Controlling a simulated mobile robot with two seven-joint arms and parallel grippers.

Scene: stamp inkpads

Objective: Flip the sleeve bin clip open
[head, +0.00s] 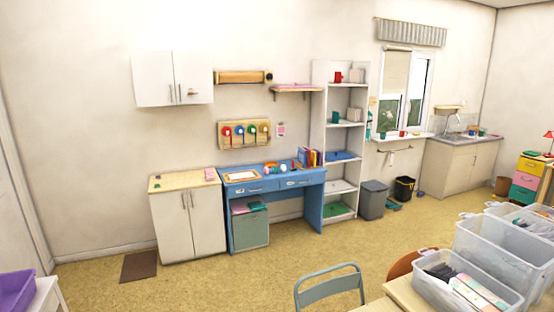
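Several clear plastic bins stand together at the right edge. The front bin (430,287) is open-topped and holds dark and pale flat packets (478,292). A larger clear bin (492,245) stands right behind it, and another clear bin (537,226) with dark contents is farther back. Small pale clip-like parts show at some rims, but they are too small to tell whether they are open or shut. I cannot tell which bin is the sleeve bin. Neither of my grippers is in view.
A wooden table (407,294) is at the bottom right, with a grey-blue chair (328,285) left of it. A blue desk (270,187), white cabinet (188,222) and shelf unit (333,160) line the far wall. Open floor (215,282) lies between.

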